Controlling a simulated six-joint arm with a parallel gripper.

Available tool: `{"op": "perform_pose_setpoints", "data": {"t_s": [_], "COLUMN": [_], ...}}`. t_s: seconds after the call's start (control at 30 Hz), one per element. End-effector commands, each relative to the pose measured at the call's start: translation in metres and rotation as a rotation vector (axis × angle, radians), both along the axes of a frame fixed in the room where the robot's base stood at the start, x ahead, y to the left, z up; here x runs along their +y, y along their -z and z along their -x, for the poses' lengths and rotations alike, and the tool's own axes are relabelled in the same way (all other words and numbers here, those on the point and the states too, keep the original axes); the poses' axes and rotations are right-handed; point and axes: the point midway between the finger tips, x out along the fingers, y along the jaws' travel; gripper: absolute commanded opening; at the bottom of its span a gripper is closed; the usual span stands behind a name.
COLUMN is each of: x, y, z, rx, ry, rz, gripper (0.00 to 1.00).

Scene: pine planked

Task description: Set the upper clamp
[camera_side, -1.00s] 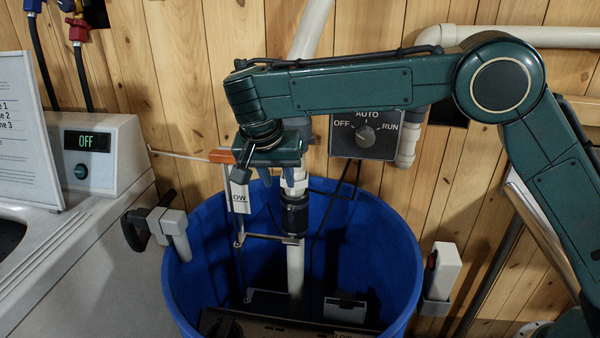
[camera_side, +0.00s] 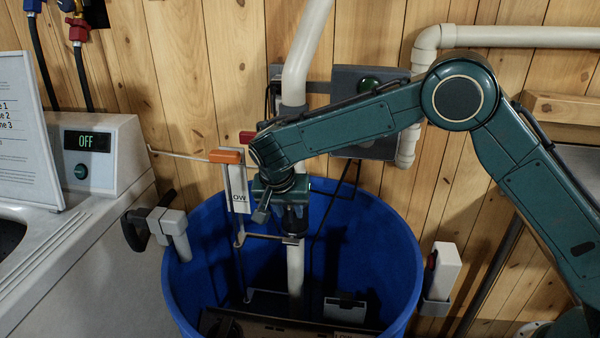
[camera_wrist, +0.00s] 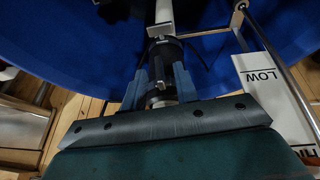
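The black pipe coupling (camera_side: 296,218) sits on the white vertical pipe (camera_side: 295,265) above the blue basin. It shows between my fingers in the wrist view (camera_wrist: 160,68). A metallic band with a screw, seemingly the upper clamp (camera_wrist: 160,97), is at the coupling's end nearer my gripper. My gripper (camera_side: 283,203) is at the coupling's upper part, which the arm partly hides in the side view. In the wrist view my gripper (camera_wrist: 160,85) has one finger on each side of the coupling, apart from each other. I cannot tell whether they touch it.
The blue basin (camera_side: 385,235) surrounds the pipe. A float rod with an orange block (camera_side: 226,156) and a LOW card (camera_side: 238,190) stands close left of my gripper. A bracket (camera_wrist: 160,30) holds the pipe below the coupling. A control box (camera_side: 380,145) is behind.

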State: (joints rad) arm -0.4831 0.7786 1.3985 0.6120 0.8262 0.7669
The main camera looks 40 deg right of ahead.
Motion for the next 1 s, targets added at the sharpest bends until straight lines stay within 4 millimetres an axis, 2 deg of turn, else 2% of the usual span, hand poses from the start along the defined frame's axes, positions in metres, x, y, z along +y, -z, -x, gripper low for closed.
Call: {"op": "perform_pose_setpoints", "data": {"t_s": [0.37, 0.53, 1.0], "x": [-0.0016, -0.0015, -0.0004], "y": [0.0043, 0.0041, 0.0042], "z": [-0.0011, -0.0010, -0.0032], "rx": [-0.001, -0.001, 0.042], "ry": [0.000, 0.000, -0.001], "rz": [-0.001, -0.001, 0.046], "gripper": [0.30, 0.00, 0.00]}}
